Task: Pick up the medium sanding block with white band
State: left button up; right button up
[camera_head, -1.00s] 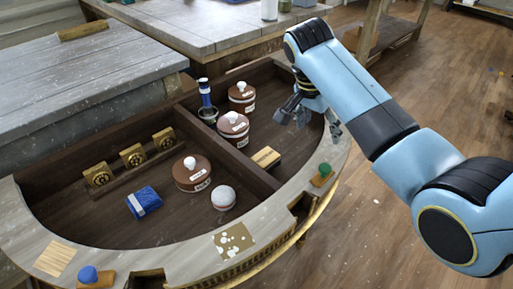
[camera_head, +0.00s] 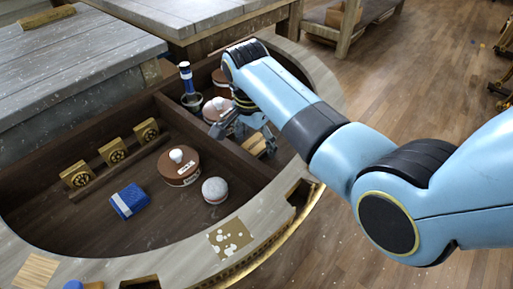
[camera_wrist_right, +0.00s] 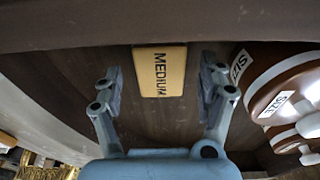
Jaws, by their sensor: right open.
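A tan block (camera_wrist_right: 160,72) reading "MEDIUM" lies in the dark console compartment in the right wrist view, between my spread fingers and apart from them. No white band shows on its visible face. In the head view the tan block (camera_head: 262,148) is partly hidden behind my right gripper (camera_head: 246,138). My right gripper is open and empty, above the block; its fingers (camera_wrist_right: 161,82) show on both sides of it in the wrist view. A blue block with a white band (camera_head: 129,201) lies in the left compartment. My left gripper is not in view.
Brown lidded jars stand near my right gripper; one jar (camera_wrist_right: 290,100) is close to the right finger in the wrist view. A divider (camera_head: 215,145) separates the compartments. Another jar (camera_head: 179,167) and a pale ball (camera_head: 215,190) stand left of it. The console's curved rim (camera_head: 175,262) runs around the front.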

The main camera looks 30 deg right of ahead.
aim_at(258, 141)
jog(key=shift+w+f, duration=0.1)
jog(key=shift+f, duration=0.55)
jog(key=c, duration=1.2)
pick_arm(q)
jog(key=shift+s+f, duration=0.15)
pick_arm(e)
jog(key=shift+c, duration=0.2)
jog(key=shift+r, duration=0.15)
notch_tip(258, 141, up, 4)
jog(key=shift+r+p, duration=0.15)
jog(key=shift+p, duration=0.3)
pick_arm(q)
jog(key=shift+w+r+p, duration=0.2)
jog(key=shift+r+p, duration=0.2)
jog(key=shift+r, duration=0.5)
pick_arm(e)
jog(key=s+d+r, duration=0.2)
jog(key=d+r, duration=0.4)
jog(key=d, duration=0.5)
jog(key=shift+s+d+r, duration=0.25)
jog(key=shift+r, duration=0.05)
